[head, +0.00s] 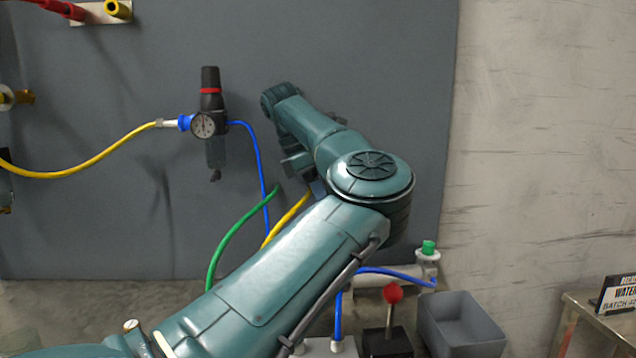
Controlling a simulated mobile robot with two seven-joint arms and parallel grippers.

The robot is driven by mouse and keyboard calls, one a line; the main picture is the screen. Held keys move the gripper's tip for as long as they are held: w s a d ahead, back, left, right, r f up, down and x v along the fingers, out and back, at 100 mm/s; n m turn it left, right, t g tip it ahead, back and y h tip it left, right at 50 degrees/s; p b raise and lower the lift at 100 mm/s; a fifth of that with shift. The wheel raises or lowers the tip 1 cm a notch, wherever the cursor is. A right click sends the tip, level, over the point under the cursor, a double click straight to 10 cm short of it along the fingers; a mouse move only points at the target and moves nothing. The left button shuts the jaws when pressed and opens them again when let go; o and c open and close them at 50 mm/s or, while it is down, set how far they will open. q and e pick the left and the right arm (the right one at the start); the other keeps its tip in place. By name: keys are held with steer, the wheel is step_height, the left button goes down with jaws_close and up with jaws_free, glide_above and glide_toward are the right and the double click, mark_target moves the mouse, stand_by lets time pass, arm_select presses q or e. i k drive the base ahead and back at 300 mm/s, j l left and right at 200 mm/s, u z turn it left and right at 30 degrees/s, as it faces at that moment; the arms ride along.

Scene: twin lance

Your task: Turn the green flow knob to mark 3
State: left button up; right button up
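The green flow knob (429,247) sits on top of a white fitting at the lower right, just right of my arm's elbow. No marks around it can be read at this size. My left arm comes in from the lower left, bends at the elbow and reaches up and back to the grey panel. A dark part of its hand (297,165) shows beside the forearm, well up and left of the knob. The fingertips are hidden or too unclear to tell. My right gripper is out of view.
A regulator with a gauge (203,125) hangs on the panel, with yellow (75,171) and blue hoses. A red ball-topped lever (393,294) and an open grey bin (460,325) stand below the knob. A small table with a sign (618,296) is at the right.

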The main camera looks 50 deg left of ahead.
mark_target(428, 249)
steer(key=k+l, duration=0.35)
steer(key=l, duration=0.2)
steer(key=k+l, duration=0.35)
steer(key=l, duration=0.15)
